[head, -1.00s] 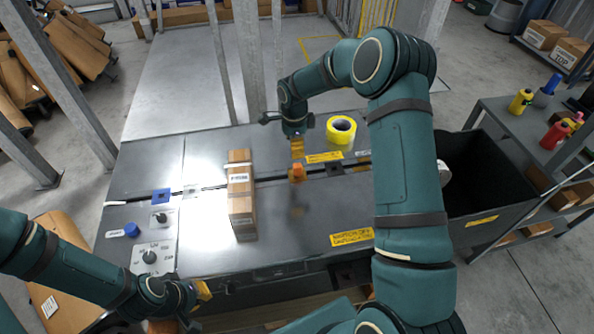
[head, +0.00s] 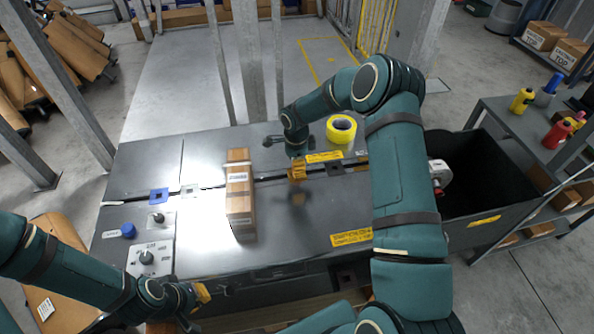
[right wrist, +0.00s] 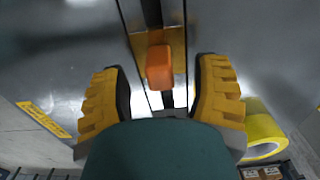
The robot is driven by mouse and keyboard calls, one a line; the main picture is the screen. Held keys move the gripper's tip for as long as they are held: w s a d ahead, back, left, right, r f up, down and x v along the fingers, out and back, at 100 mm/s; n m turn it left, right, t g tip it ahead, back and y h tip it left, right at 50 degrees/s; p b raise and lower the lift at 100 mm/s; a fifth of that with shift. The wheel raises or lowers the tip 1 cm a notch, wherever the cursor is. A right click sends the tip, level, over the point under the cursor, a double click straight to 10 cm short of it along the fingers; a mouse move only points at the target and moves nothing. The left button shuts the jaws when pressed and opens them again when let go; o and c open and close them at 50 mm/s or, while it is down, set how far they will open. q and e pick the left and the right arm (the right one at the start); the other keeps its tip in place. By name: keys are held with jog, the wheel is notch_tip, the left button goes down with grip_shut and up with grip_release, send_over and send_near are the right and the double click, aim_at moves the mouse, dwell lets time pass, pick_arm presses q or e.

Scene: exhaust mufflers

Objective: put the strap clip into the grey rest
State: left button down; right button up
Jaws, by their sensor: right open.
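The strap clip, an orange block (right wrist: 159,66), sits on an amber plate on the strap line, ahead of my right gripper's fingers in the right wrist view. My right gripper (head: 297,172) is open, pointing down over the clip, with a finger to either side (right wrist: 161,88). In the head view the fingers mostly hide the clip. A light grey square (head: 190,191), which looks like the grey rest, lies left of the carton on the strap line; nothing shows on it. My left gripper (head: 203,292) is low at the table's front edge; its jaw opening cannot be made out.
A tall brown carton (head: 240,190) stands between the grey square and my right gripper. A blue square (head: 159,195) lies further left, a dark square (head: 335,168) right of the clip. A yellow tape roll (head: 341,129) stands behind. A black bin (head: 480,212) is at the right.

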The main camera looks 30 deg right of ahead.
jog(key=shift+d+f, duration=0.1)
jog(key=shift+f, duration=1.45)
grip_shut()
